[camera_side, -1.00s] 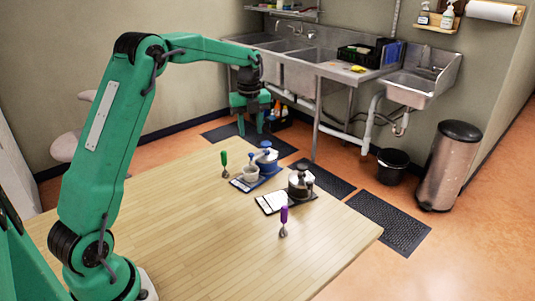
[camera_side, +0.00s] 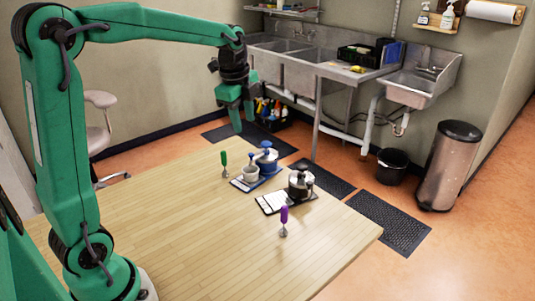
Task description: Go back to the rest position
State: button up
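My gripper (camera_side: 242,122) hangs from the end of my green arm, pointing down, high above the far edge of the wooden table (camera_side: 165,225). Its two fingers stand apart, with a gap between them, and nothing shows in it. It is clear of everything on the table. The arm's upper link stands nearly upright at the left, and the forearm reaches right across the top.
On the table are a blue-lidded grinder (camera_side: 265,160) with a cup (camera_side: 250,174), a dark grinder (camera_side: 297,182) by a white card (camera_side: 271,201), a green-handled tool (camera_side: 224,163) and a purple-handled tool (camera_side: 283,221). The table's front and left are bare. Sinks (camera_side: 300,65) stand behind.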

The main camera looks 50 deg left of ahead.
jog(key=s+d+n+t, duration=0.1)
jog(key=s+d+n, duration=0.2)
jog(key=s+n, duration=0.2)
jog(key=s+d+n+t, duration=0.1)
jog(key=s+d+n, duration=0.2)
jog(key=s, duration=0.5)
jog(key=s+d+f+n+t, duration=0.1)
jog(key=s+d+n, duration=0.2)
jog(key=s+n, duration=0.3)
jog(key=shift+s+d+n+t, duration=0.15)
jog(key=shift+s+n+t, duration=0.15)
jog(key=shift+s, duration=0.3)
dwell(0.4)
